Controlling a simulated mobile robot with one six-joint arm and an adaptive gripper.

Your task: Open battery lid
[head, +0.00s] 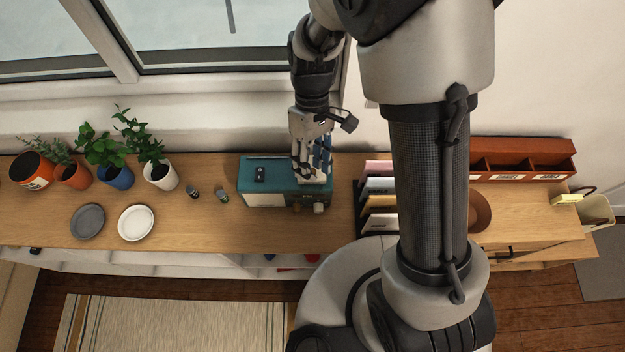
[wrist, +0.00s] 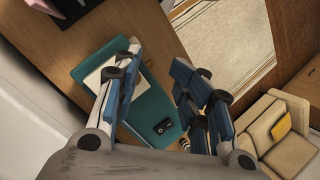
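A teal radio (head: 262,187) with a pale front stands on the wooden counter. A small black piece (head: 259,174) sits on the left part of its top; I cannot tell whether this is the battery lid. In the wrist view the radio (wrist: 152,105) lies beyond and between my fingers, with the black piece (wrist: 163,127) near the lower middle. My gripper (head: 314,172) points down over the radio's right end, and the fingers (wrist: 160,80) are spread with nothing between them. I cannot tell whether they touch the radio. Two small dark cylinders, likely batteries (head: 194,192) (head: 222,195), stand left of the radio.
Potted plants (head: 121,176), a grey plate (head: 88,221) and a white plate (head: 136,222) are on the left. A file rack (head: 378,200) stands close to the radio's right. A bowl (head: 479,211) and a reddish organizer (head: 525,160) are farther right. The window wall is behind.

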